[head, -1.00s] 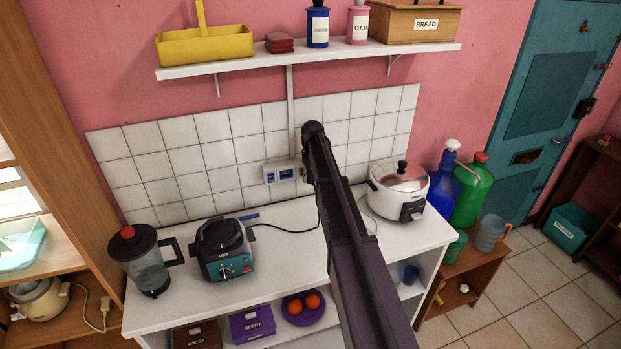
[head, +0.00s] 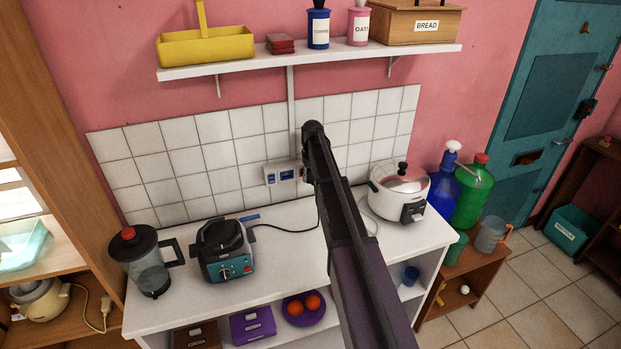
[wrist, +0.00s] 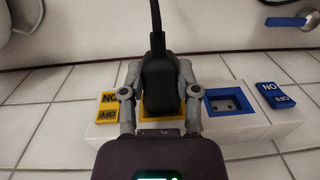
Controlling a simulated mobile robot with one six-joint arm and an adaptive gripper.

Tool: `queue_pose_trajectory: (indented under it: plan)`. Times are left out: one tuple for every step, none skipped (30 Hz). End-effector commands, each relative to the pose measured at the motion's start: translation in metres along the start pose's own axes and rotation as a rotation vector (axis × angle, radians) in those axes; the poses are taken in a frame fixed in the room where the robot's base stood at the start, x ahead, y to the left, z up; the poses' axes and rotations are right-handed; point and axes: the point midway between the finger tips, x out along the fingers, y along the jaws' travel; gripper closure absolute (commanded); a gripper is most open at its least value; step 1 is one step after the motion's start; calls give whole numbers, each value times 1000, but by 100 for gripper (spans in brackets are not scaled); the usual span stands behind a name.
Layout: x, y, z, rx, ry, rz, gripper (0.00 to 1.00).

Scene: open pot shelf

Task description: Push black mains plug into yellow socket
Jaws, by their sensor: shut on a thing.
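In the wrist view my gripper (wrist: 158,78) is shut on the black mains plug (wrist: 160,94), a finger on each side of it. The plug's cable runs up out of the top of the view. The plug is lined up over the yellow socket (wrist: 150,121), and only parts of the socket's yellow face show around it. The pin side is hidden, so I cannot tell how deep the plug sits. In the head view my arm hides the gripper, the plug and the yellow socket.
A blue socket (wrist: 230,104) is right of the plug, with a blue switch (wrist: 274,95) beyond it; a yellow switch (wrist: 107,106) is at left. A teal appliance (head: 223,250) and a white cooker (head: 398,190) stand on the white counter (head: 290,265). A shelf (head: 300,58) hangs above.

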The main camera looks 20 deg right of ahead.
Motion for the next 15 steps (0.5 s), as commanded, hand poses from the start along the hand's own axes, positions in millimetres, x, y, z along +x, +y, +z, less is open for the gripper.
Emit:
queue_pose_trajectory:
  plan:
    - [0, 0, -1, 0, 0, 0, 100]
    - [0, 0, -1, 0, 0, 0, 100]
    - [0, 0, -2, 0, 0, 0, 100]
    - [0, 0, -2, 0, 0, 0, 100]
    - [0, 0, -3, 0, 0, 0, 100]
    - [0, 0, -3, 0, 0, 0, 100]
    - [0, 0, -4, 0, 0, 0, 100]
    - [0, 0, -4, 0, 0, 0, 100]
    - [0, 0, -4, 0, 0, 0, 100]
    - [0, 0, -5, 0, 0, 0, 100]
    - [0, 0, -5, 0, 0, 0, 100]
    - [0, 0, -6, 0, 0, 0, 100]
    - [0, 0, -6, 0, 0, 0, 100]
    - [0, 0, -6, 0, 0, 0, 100]
    - [0, 0, -7, 0, 0, 0, 100]
